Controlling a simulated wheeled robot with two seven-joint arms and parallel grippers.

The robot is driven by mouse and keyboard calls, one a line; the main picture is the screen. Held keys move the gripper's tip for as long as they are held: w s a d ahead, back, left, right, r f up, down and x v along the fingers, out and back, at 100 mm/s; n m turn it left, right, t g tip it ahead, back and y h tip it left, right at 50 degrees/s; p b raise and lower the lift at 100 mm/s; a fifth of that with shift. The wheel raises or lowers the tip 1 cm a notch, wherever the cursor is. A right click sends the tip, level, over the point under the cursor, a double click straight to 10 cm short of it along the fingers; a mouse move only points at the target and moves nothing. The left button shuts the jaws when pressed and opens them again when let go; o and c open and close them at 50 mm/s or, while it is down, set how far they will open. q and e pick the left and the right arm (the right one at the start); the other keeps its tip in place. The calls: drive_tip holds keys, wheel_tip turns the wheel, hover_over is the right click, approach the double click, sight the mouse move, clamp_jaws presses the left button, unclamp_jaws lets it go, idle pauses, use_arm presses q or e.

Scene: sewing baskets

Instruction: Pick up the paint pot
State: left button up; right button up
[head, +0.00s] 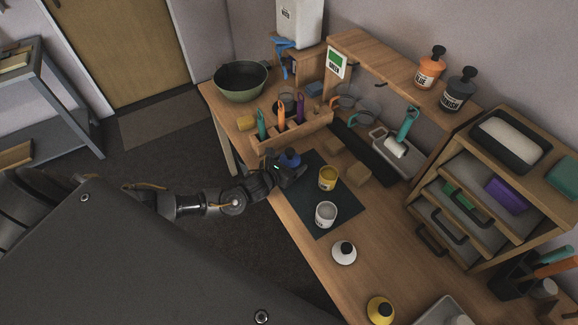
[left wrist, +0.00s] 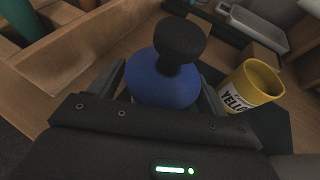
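A yellow paint pot (head: 328,177) stands open at the top on the dark mat; its label reads YELLOW in the left wrist view (left wrist: 250,87). A white pot (head: 326,214) with a label stands nearer on the same mat. A rounded blue thing with a black knob (left wrist: 163,78) sits between the fingers of my left gripper (left wrist: 162,92); it is partly hidden by the gripper in the head view (head: 290,158). The fingers stand apart on either side of it, with a small gap seeming to show. My right gripper is not in view.
A wooden tool holder (head: 305,130) stands just behind my left gripper. Wooden blocks (head: 356,173) lie right of the yellow pot. A white knobbed piece (head: 344,252) and a yellow one (head: 380,310) stand nearer. A drawer unit (head: 490,190) is at right.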

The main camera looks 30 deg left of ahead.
sight(288, 158)
use_arm(q)
drive_tip(key=c, duration=1.4)
drive_tip(key=shift+r, duration=0.15)
drive_tip(key=shift+r, duration=1.55)
drive_tip(key=s+r, duration=0.1)
drive_tip(key=r, duration=0.1)
drive_tip(key=s+d+r, duration=0.1)
drive_tip(key=s+r, duration=0.1)
drive_tip(key=s+d+r+b, duration=0.1)
drive_tip(key=shift+s+r, duration=0.4)
drive_tip(key=s+d+r, duration=0.3)
drive_tip(key=s, duration=0.5)
drive_tip(key=shift+r+p, duration=0.3)
drive_tip(key=shift+r, duration=0.1)
